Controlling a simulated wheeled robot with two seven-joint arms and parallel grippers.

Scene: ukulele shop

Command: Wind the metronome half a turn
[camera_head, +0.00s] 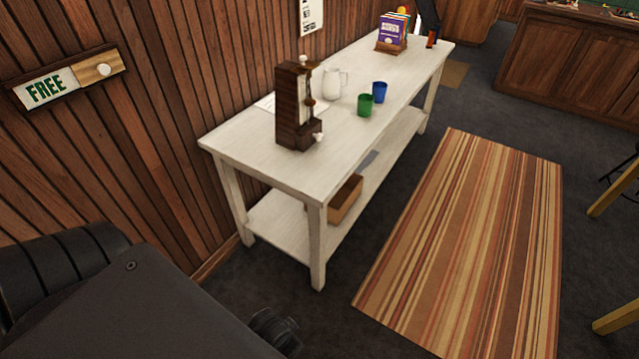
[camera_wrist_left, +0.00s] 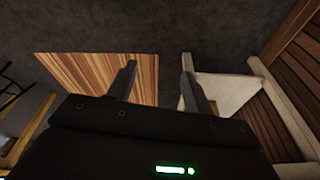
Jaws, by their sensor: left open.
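The metronome (camera_head: 290,112) is a tall dark brown wooden case, upright on the near end of a long white table (camera_head: 262,160). A small pale knob (camera_head: 318,137) sticks out low on its right side, and another pale knob tops it. I cannot tell which is the winder. In the left wrist view my left gripper (camera_wrist_left: 158,75) is open, its fingers apart with nothing between them. The white table (camera_wrist_left: 225,92) shows beyond the right finger, and the metronome is not in that view. My right gripper is in neither view.
A white pitcher (camera_head: 334,84), a green cup (camera_head: 365,105) and a blue cup (camera_head: 380,92) stand behind the metronome. A box (camera_head: 346,198) sits on the lower shelf. A wooden wall (camera_head: 150,140) borders the table's left. A striped rug (camera_head: 470,240) covers open floor at right.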

